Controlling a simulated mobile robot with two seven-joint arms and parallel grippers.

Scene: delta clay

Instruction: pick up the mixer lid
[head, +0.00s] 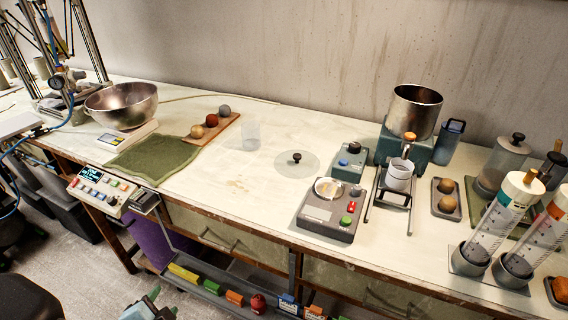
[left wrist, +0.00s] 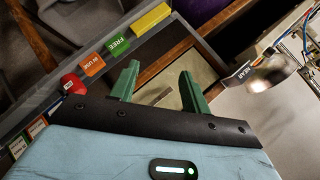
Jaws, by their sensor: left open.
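The mixer lid, a clear round disc with a black knob (head: 296,158), lies flat on the white worktop, left of the small grey-green device with a blue button. The mixer (head: 417,110), a metal pot on a teal base, stands at the back right with its top uncovered. My left gripper (head: 161,300) shows at the bottom of the head view, low in front of the bench and well away from the lid. In the left wrist view its two green fingers (left wrist: 157,88) are apart with nothing between them. The lid does not show there. My right gripper is not in view.
The worktop (head: 225,190) left-front of the lid is clear.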

